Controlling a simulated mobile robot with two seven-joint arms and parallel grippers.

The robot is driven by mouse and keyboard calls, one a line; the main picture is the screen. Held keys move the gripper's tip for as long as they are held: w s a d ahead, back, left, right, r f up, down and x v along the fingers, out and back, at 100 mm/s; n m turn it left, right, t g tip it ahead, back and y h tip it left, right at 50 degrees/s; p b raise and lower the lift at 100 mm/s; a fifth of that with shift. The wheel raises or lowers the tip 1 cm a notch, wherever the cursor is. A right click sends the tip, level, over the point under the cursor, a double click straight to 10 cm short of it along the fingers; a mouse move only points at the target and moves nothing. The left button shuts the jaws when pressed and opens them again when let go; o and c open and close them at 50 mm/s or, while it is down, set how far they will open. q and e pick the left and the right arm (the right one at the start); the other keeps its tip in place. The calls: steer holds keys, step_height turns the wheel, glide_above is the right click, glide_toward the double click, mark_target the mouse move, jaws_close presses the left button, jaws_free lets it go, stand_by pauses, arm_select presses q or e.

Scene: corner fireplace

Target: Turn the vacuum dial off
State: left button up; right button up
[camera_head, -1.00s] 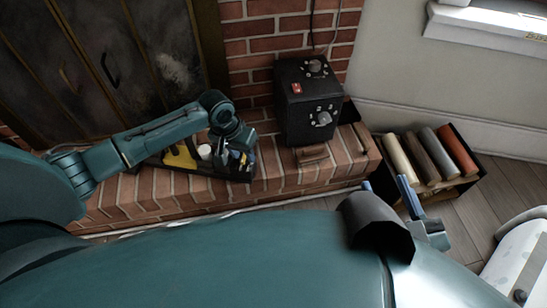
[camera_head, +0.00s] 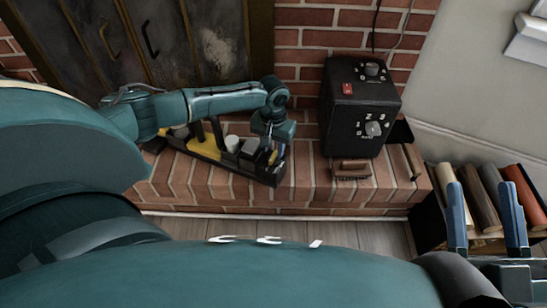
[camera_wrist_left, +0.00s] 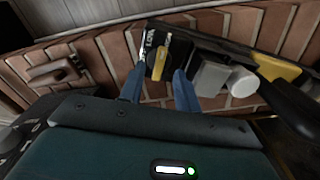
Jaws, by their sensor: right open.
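In the left wrist view, a small black unit with a yellow pointer knob (camera_wrist_left: 157,66) on a dial with pale markings sits just beyond my left fingertips. My left gripper (camera_wrist_left: 158,82) has its two blue fingers apart with nothing between them. In the head view my left gripper (camera_head: 270,146) points down over the right end of a black tray (camera_head: 240,172), and the arm largely hides the yellow knob. A black box (camera_head: 345,112) stands on the brick hearth right of the tray, with a grey numbered dial (camera_head: 374,129). My right gripper (camera_head: 486,222) is open and empty.
The tray also holds a white cylinder (camera_head: 232,143) and a grey block (camera_head: 250,146). A brown wooden-handled item (camera_head: 352,170) lies before the box. A bin of rolled items (camera_head: 485,200) stands behind my right gripper. Dark fireplace doors (camera_head: 180,45) rise behind the hearth (camera_head: 300,185).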

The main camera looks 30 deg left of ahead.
arm_select(q)
step_height(320, 180, down, 2)
steer(key=shift+f+b, duration=0.1)
steer(key=shift+b, duration=0.3)
steer(key=shift+f, duration=0.2)
arm_select(e)
step_height(320, 180, up, 2)
steer(key=shift+w+d+n+t+y, duration=0.15)
steer(key=shift+n+t+y, duration=0.25)
steer(key=shift+n+y, duration=0.5)
arm_select(q)
steer(key=shift+c, duration=0.3)
jaws_close()
